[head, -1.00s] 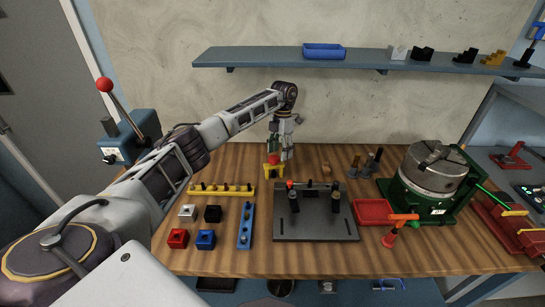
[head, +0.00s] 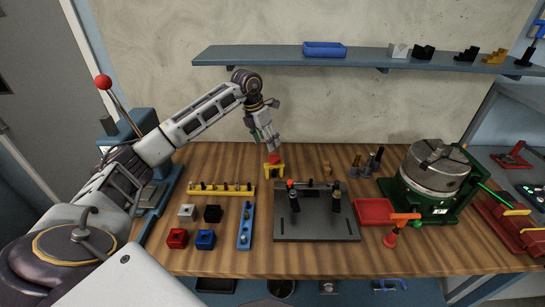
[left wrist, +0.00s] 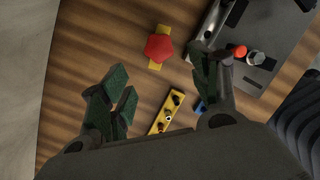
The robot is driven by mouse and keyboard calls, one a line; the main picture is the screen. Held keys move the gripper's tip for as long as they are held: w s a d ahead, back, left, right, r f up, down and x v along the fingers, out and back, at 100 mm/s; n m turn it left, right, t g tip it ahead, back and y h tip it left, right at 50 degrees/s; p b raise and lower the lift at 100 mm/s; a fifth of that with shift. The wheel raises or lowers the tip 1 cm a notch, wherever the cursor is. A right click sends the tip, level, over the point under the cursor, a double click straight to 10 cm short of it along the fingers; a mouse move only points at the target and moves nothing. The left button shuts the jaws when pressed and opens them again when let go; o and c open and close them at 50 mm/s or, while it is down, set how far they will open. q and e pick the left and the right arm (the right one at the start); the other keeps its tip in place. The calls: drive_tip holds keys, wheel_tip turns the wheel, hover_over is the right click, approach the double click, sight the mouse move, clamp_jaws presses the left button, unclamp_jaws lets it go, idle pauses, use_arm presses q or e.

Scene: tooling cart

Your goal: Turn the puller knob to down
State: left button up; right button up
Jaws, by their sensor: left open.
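The puller is a small yellow stand (head: 282,172) with a red knob (head: 274,159) on top, standing on the wooden table behind the dark fixture plate. The knob shows as a red faceted shape (left wrist: 158,48) over a yellow bar (left wrist: 154,66) in the left wrist view. My left gripper (head: 269,144) is tilted just above and behind the puller, apart from the knob. In the left wrist view its green-padded fingers (left wrist: 160,82) are spread wide with nothing between them; the knob lies beyond them. My right gripper is not in view.
A yellow peg rail (head: 222,189) and colored blocks lie left of the dark fixture plate (head: 318,226). A red tray (head: 374,211) and green-based chuck (head: 434,170) stand right. A blue shelf (head: 290,57) runs above. Table around the puller is mostly clear.

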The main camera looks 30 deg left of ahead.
use_arm(q)
drive_tip(key=s+r, duration=0.1)
drive_tip(key=s+r+t, duration=0.1)
drive_tip(key=r, duration=0.1)
drive_tip(key=s+r+t, duration=0.1)
drive_tip(key=shift+r, duration=0.25)
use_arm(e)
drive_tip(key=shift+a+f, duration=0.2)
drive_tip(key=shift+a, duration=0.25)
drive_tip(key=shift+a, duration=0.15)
